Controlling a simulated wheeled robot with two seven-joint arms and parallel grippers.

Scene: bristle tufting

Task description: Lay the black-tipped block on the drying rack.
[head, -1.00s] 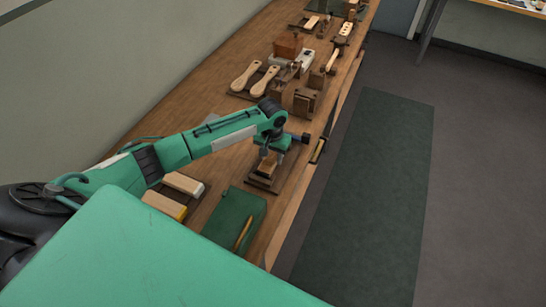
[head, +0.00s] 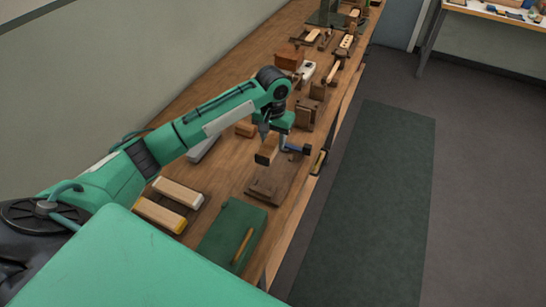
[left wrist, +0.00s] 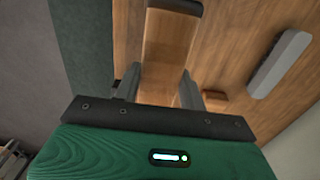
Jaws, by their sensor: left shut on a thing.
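The black-tipped block (head: 267,151) is a wooden block with a dark end. My left gripper (head: 276,138) is shut on it and holds it above a dark wooden fixture (head: 268,187), apart from it. In the left wrist view the block (left wrist: 171,50) stands between the two fingers (left wrist: 158,85), its dark end at the top edge. A dark rack (head: 196,207), which looks like the drying rack, lies at the left near the front. A white-ended block (head: 178,192) and a yellow-ended block (head: 160,214) lie on it, side by side. My right gripper is not in view.
A green mat (head: 217,246) with a slim wooden tool (head: 243,246) lies in front of the fixture. Several wooden tools and stands crowd the bench farther back.

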